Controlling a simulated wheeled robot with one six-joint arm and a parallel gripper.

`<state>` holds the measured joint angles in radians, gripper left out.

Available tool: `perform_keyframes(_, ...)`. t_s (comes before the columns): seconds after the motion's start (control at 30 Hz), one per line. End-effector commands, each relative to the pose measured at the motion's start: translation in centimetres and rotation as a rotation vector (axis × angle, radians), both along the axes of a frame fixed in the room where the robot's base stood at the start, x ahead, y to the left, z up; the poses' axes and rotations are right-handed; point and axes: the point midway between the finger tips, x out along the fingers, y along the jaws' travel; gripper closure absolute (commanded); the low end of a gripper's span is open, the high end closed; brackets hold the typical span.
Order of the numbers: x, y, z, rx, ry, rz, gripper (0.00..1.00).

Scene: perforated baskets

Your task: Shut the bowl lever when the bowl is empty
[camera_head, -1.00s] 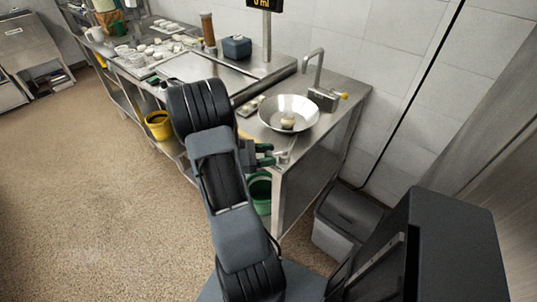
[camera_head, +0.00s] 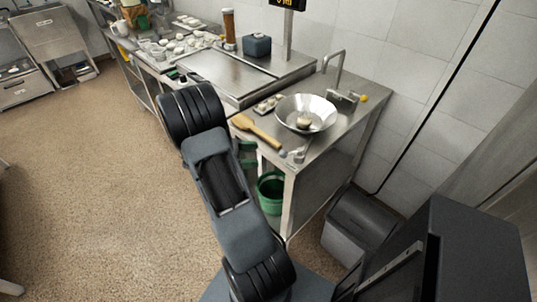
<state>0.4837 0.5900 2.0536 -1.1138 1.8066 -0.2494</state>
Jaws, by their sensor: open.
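A wide metal bowl (camera_head: 284,101) sits on the steel counter at the right. A small pale lump (camera_head: 303,119) shows inside it, so it does not look empty. A small metal fitting (camera_head: 296,155) is at the counter's front corner; I cannot tell whether it is the bowl lever or how it is set. My arm hides part of the gripper.
A wooden paddle (camera_head: 262,134) lies along the counter's front edge. A green bucket (camera_head: 270,192) is under the counter, and a grey bin (camera_head: 358,225) stands right. The floor at left is clear.

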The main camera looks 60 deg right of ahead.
Motion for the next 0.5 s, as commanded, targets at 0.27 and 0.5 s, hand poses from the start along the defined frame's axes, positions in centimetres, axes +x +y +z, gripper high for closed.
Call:
perform_keyframes(0.27,2.8,1.8,0.0,0.000,-0.001,0.001,0.44)
perform_keyframes(0.5,3.3,2.2,0.0,0.001,0.001,0.000,0.44)
